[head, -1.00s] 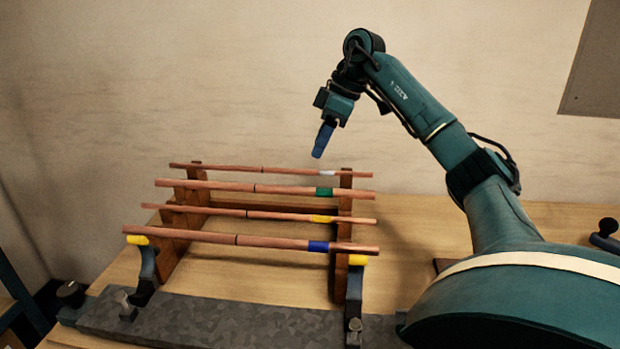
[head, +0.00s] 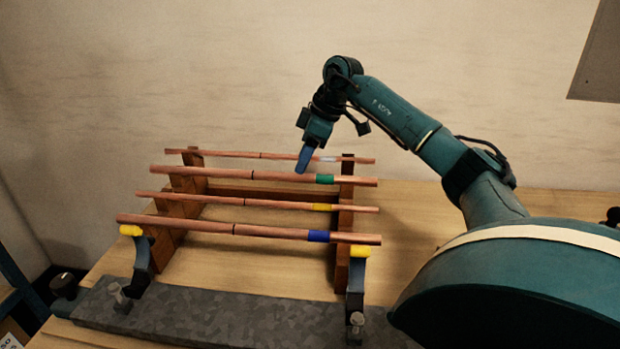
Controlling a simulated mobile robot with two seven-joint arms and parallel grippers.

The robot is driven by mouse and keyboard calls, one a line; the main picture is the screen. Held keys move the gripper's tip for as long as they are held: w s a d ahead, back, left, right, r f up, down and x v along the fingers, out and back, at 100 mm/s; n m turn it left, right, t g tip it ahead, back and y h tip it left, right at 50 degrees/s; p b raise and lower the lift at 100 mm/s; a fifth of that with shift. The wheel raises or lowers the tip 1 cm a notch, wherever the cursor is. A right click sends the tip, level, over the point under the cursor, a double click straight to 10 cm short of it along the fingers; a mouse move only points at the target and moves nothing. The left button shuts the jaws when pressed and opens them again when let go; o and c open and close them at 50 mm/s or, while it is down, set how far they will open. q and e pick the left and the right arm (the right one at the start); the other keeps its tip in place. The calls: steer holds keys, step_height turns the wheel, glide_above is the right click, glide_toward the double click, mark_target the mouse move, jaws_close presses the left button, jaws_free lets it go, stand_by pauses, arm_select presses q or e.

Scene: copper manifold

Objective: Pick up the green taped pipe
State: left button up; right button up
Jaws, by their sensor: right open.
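The green taped pipe (head: 280,177) is a copper pipe lying across the wooden rack, second from the back. Its green tape (head: 324,179) is near the right end, and a dark ring marks it left of the middle. My right gripper (head: 302,168) is open, its blue finger pointing down just left of the green tape. The finger overlaps the pipe's upper edge in the picture; I cannot tell whether it touches. My left gripper is not in view.
Pipes with white (head: 328,159), yellow (head: 320,207) and blue tape (head: 318,236) lie parallel on the wooden rack (head: 343,225). Yellow-tipped supports (head: 360,252) stand on a grey bar (head: 210,318) in front. The wooden table is clear around the rack's right back side.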

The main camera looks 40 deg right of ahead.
mark_target(310, 178)
steer(key=shift+x, duration=1.9)
jaws_close()
